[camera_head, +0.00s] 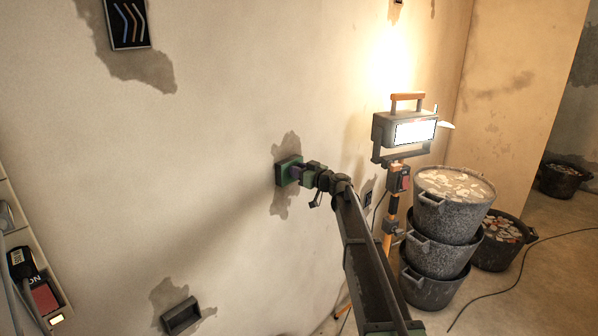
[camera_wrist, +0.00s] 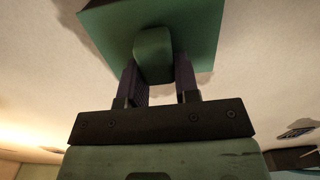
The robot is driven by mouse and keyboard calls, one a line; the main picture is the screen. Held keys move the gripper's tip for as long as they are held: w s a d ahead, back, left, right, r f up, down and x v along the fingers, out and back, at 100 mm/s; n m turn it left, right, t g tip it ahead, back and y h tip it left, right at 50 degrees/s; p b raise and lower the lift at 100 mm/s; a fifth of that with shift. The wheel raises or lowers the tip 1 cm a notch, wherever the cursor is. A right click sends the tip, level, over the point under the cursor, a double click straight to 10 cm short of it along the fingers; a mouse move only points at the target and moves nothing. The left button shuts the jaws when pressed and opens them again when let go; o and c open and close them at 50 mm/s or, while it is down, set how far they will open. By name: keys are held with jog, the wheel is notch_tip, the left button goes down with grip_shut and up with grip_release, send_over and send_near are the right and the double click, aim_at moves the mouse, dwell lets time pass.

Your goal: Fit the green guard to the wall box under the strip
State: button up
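The green guard (camera_head: 287,170) is at the wall near the middle of the head view, over a patch of bare plaster. In the wrist view it is a green block (camera_wrist: 205,28) with a rounded grip (camera_wrist: 153,56) facing me. My gripper (camera_head: 300,173) has its two dark fingers (camera_wrist: 157,75) on either side of this grip, apparently closed on it. Whatever lies behind the guard is hidden, and I cannot tell whether the guard touches the wall. A dark, open-fronted wall box (camera_head: 181,316) sits low on the wall at the lower left, in another bare patch.
A pale strip (camera_head: 47,277) with a red switch and plugged cables runs along the left edge. A lit work lamp (camera_head: 408,131) on an orange stand and stacked rubble buckets (camera_head: 445,230) stand right of my arm. A cable crosses the floor. The wall between guard and low box is clear.

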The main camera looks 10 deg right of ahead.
jog(key=c, duration=0.5)
jog(key=shift+s, duration=0.1)
jog(key=shift+v, duration=1.45)
jog(key=shift+s+d, duration=0.35)
jog(key=shift+s, duration=0.1)
